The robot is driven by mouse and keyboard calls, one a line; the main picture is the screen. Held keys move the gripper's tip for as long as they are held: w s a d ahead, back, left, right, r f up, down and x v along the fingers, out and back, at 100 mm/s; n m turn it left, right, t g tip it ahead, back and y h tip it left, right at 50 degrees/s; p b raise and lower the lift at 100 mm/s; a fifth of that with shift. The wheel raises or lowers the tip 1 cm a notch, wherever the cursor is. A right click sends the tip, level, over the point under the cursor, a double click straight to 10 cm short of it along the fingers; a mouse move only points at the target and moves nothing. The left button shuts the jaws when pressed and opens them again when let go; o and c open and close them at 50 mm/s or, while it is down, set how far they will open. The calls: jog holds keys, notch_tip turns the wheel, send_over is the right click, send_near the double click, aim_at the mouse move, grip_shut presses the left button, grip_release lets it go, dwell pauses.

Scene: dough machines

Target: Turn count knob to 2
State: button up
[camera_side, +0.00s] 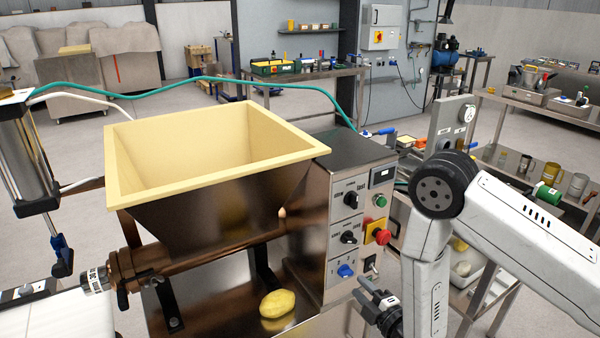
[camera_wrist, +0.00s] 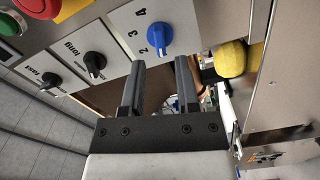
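The count knob is blue and sits on a white plate low on the machine's control panel (camera_side: 345,271). In the wrist view the blue knob (camera_wrist: 159,38) shows just beyond my fingertips, roughly centred between them. The numerals 2, 3 and 4 are printed beside it; I cannot tell which one it points to. My gripper (camera_wrist: 160,62) is open, its two dark fingers apart with nothing between them. In the side view my gripper (camera_side: 361,290) is just right of and below the knob, and seems apart from it.
Above the count knob are two black knobs (camera_side: 349,237) (camera_side: 351,200), a red emergency button (camera_side: 382,236) on yellow and a green button (camera_side: 380,201). A cream-rimmed hopper (camera_side: 215,155) stands left. A yellow dough lump (camera_side: 277,303) lies on the metal tray below.

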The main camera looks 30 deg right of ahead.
aim_at(349, 275)
jog(key=shift+w, duration=1.7)
grip_shut()
jog(key=m, duration=0.7)
grip_release()
jog(key=shift+m, duration=0.3)
jog(key=shift+s, duration=0.1)
jog(key=shift+s, duration=2.95)
jog(key=shift+s, duration=0.15)
